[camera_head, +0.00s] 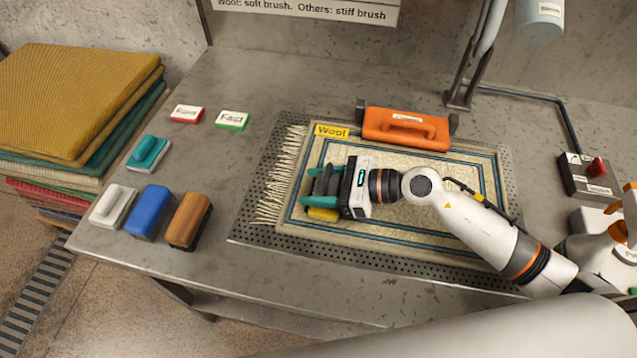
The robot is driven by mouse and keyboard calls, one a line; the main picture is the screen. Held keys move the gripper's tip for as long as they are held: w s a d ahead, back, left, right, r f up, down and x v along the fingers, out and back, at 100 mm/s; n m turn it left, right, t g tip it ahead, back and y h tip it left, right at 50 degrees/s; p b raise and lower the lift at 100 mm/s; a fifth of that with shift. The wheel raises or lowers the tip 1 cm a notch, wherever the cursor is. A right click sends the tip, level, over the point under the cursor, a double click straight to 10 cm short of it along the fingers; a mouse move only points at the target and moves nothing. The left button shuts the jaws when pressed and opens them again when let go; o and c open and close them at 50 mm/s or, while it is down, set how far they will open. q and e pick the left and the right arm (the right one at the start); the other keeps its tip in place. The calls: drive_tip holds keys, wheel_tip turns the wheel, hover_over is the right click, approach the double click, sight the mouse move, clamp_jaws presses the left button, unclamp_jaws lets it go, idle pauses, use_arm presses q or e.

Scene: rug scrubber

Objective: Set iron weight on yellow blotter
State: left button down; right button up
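The iron weight (322,182) is a dark grey block, partly hidden between the teal fingers of my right gripper (319,186). The fingers are closed against its two sides. The yellow blotter (322,214) lies on the rug's left part, with only its near edge showing past the weight and the near finger. The weight is over or on the blotter; I cannot tell whether it touches. My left gripper is not in view.
Several brushes (150,212) and two small cards stand left. A lamp post (462,85) rises behind.

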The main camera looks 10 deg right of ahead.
drive_tip(key=o, duration=0.5)
drive_tip(key=shift+r, duration=0.15)
drive_tip(key=shift+f, duration=0.2)
drive_tip(key=b+v, duration=0.4)
drive_tip(key=v, duration=0.7)
drive_tip(key=shift+f, duration=0.1)
drive_tip(key=shift+s+d+r, duration=0.15)
drive_tip(key=shift+d+r, duration=0.25)
drive_tip(key=shift+r, duration=0.1)
drive_tip(key=shift+r+p, duration=1.8)
drive_tip(key=shift+r, duration=1.55)
